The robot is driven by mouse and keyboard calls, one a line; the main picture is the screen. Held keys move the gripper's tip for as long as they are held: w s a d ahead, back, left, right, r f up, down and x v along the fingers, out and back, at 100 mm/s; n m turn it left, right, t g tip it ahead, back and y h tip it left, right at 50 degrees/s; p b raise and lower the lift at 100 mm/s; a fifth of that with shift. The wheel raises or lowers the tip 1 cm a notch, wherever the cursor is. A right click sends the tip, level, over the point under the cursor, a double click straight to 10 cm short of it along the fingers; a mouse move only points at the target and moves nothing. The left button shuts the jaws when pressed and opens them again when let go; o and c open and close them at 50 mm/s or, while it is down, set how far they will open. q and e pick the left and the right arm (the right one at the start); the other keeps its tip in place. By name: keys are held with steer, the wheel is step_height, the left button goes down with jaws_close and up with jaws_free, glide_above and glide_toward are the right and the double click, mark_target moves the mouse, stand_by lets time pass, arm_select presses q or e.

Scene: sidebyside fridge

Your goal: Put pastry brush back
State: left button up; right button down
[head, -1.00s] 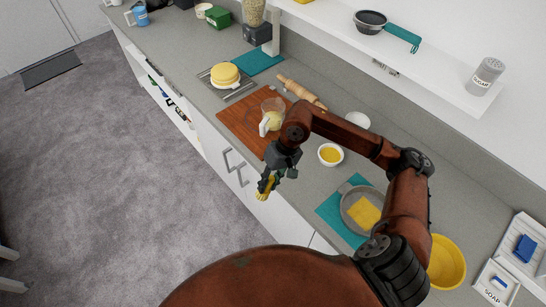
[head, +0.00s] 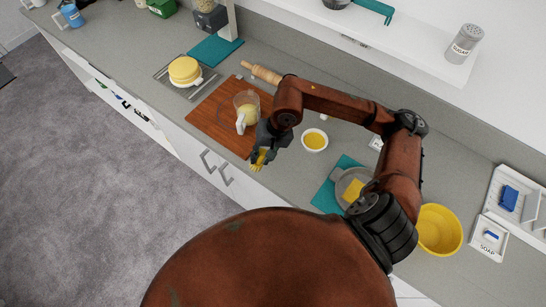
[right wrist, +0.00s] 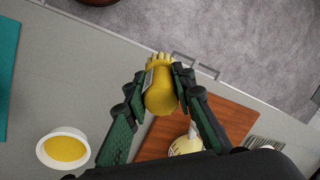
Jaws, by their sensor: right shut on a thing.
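My right gripper (head: 263,148) is shut on a yellow thing (head: 258,161), which seems to be the pastry brush. In the right wrist view the gripper (right wrist: 160,78) clasps its rounded yellow body (right wrist: 161,97) between both fingers. Its pale, finger-like end points away from the wrist, toward the floor side. In the head view the held brush is by the front edge of the counter, beside the wooden board (head: 208,118). My arm hides part of the counter behind it. My left gripper is not in view.
A clear jug (head: 247,105) stands on the board, close to my right gripper. A white bowl with yellow contents (head: 315,140), a rolling pin (head: 262,73), a grey pan on a teal mat (head: 326,196) and a yellow bowl (head: 439,230) are on the counter. Cabinet handles (head: 216,168) stick out below.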

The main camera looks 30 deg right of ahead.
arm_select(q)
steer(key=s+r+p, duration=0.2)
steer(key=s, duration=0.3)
arm_select(e)
steer(key=m, duration=0.2)
steer(key=s+m+h, duration=0.1)
steer(key=m, duration=0.1)
steer(key=s+r+m, duration=0.1)
steer(key=shift+d+r+m+t, duration=0.1)
steer(key=shift+m+t, duration=0.3)
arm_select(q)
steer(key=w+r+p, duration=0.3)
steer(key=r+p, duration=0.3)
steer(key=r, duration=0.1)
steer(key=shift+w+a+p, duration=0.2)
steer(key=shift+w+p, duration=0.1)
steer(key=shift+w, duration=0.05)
arm_select(e)
steer(key=s+r+m+g+h, duration=0.1)
steer(key=s+r+m, duration=0.1)
steer(key=m, duration=1.1)
steer(key=s+d+r+m+g+h, duration=0.1)
steer(key=s+m, duration=0.4)
steer(key=m, duration=0.8)
steer(key=shift+s+r+m, duration=0.15)
steer(key=shift+r+m, duration=0.25)
steer(key=shift+r, duration=0.3)
